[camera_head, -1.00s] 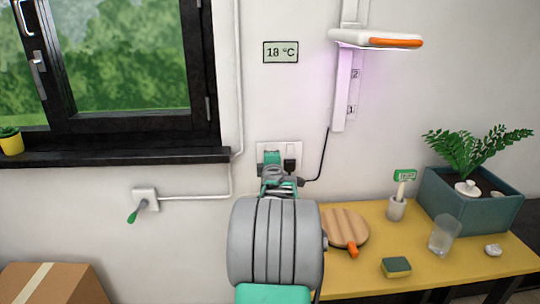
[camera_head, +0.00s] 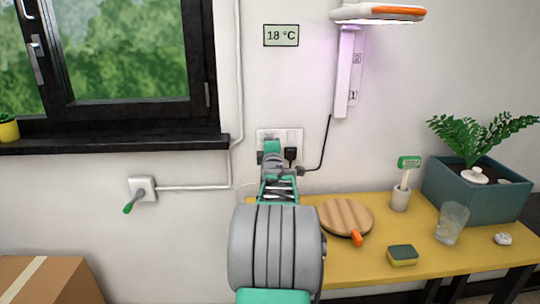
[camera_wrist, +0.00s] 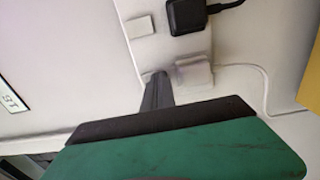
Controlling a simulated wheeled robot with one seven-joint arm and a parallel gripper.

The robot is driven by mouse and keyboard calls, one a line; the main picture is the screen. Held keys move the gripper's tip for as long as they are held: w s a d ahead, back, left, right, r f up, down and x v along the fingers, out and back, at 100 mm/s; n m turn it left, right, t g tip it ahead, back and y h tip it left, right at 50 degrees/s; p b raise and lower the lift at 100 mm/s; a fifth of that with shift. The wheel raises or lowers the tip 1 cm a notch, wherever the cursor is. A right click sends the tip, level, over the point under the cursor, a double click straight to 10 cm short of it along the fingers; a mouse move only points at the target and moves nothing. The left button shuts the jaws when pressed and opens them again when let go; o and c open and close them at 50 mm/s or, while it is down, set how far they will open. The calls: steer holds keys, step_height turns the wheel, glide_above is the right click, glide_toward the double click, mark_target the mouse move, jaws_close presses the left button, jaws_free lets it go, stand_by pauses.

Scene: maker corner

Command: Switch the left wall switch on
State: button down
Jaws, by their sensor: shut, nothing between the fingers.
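A white wall plate (camera_head: 265,134) is on the wall right of the window, partly hidden behind my gripper. It also shows in the wrist view (camera_wrist: 147,50). A pale rocker (camera_wrist: 138,27) and a black plug (camera_wrist: 187,15) sit on it. A white block (camera_wrist: 192,72) stands out near the fingers. My gripper (camera_head: 272,148) is shut and empty, in front of the plate's left and lower part. In the wrist view its dark fingertip (camera_wrist: 157,85) is close to the plate; I cannot tell whether it touches. A separate wall switch (camera_head: 143,187) with a green lever pointing down-left is further left.
A yellow table (camera_head: 350,266) on the right holds a round board (camera_head: 345,215), a sponge (camera_head: 402,255), a glass (camera_head: 451,224) and a planter (camera_head: 470,205). A lamp (camera_head: 378,13) hangs above, its cord running to the plug. A cardboard box (camera_head: 45,283) is low left.

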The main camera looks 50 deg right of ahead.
steer(key=b+v, duration=0.3)
steer(key=v, duration=1.1)
steer(key=shift+f+b, duration=0.3)
steer(key=shift+b, duration=0.05)
